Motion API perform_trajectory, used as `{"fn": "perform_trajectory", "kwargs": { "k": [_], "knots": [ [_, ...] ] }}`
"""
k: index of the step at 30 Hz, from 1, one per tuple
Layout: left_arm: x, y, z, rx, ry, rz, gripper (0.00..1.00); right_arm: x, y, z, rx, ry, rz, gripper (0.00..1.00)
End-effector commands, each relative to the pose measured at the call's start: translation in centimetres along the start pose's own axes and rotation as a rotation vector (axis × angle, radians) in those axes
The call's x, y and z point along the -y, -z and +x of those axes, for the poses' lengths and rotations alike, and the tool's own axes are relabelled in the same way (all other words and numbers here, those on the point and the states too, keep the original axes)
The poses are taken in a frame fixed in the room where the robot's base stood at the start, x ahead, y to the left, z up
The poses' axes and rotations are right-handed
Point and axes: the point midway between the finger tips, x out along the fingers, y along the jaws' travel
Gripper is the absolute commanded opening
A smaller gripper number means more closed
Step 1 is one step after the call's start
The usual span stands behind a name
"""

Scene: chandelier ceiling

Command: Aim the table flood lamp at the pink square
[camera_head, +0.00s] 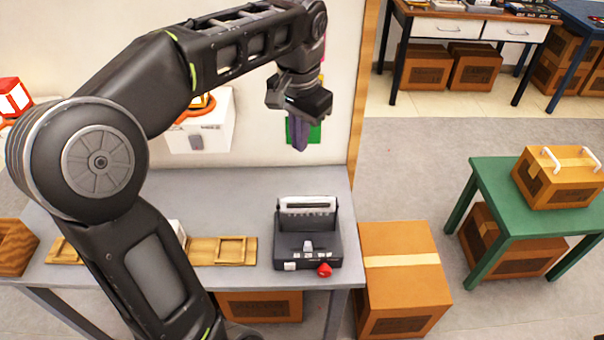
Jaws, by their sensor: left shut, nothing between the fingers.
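The table flood lamp (307,250) appears to be the dark grey unit on the grey table. Its head with a pale panel (308,205) stands raised at the back of the base, and a red knob (324,270) sits at the front. My left gripper (299,148) hangs fingers down above and behind the lamp, before the white wall panel. It is shut, empty and apart from the lamp. A green square (315,133) shows partly behind its fingers. Coloured slivers show higher up behind my left arm; I cannot clearly make out the pink square. My right gripper is out of view.
The grey table (235,185) also bears a wooden tray (222,251) left of the lamp. A white box (215,130) is at the wall panel. A cardboard box (402,275) stands right of the table. A green table (490,190) stands farther right, with free floor between.

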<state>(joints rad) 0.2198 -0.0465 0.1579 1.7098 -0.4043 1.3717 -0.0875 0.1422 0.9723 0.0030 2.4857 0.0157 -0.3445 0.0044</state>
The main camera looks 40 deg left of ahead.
Motion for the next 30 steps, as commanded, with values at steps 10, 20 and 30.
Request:
{"fn": "perform_trajectory", "kwargs": {
  "k": [10, 20, 30],
  "knots": [
    [-0.6, -0.8, -0.1, 0.039, -0.008, -0.685, 0.00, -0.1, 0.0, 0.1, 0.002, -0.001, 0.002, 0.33],
    [-0.6, -0.8, -0.1, 0.039, -0.007, -0.720, 0.00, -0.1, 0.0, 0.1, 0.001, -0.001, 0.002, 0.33],
    [-0.6, -0.9, 2.1, 0.039, -0.007, -0.718, 0.00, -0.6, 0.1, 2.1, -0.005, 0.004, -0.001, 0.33]
  ]
}}
